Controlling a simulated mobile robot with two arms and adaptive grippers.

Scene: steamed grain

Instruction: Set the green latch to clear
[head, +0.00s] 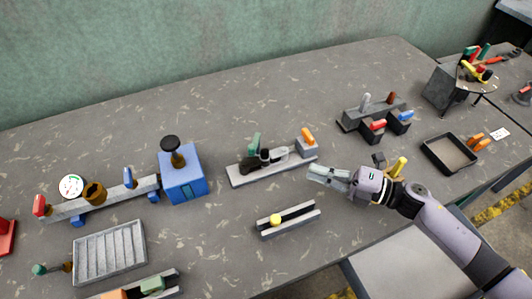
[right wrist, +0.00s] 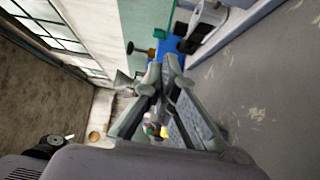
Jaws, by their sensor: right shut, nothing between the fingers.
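What looks like the green latch (head: 255,143) stands upright on a grey base (head: 245,179) in the middle of the table in the head view. A dark and silver piece lies beside it, and an orange lever (head: 307,136) stands on a grey block at the base's right end. No label for clear is readable. My right gripper (head: 314,173) is shut and empty, over the table just right of this base and apart from the latch. Its fingers also show in the right wrist view (right wrist: 170,62). My left gripper is not in view.
A blue box (head: 184,182) with a black knob stands left of the base. A slotted rail (head: 290,221) with a yellow knob lies in front. A grey block with red and blue levers (head: 374,122) and a dark tray (head: 448,155) are to the right.

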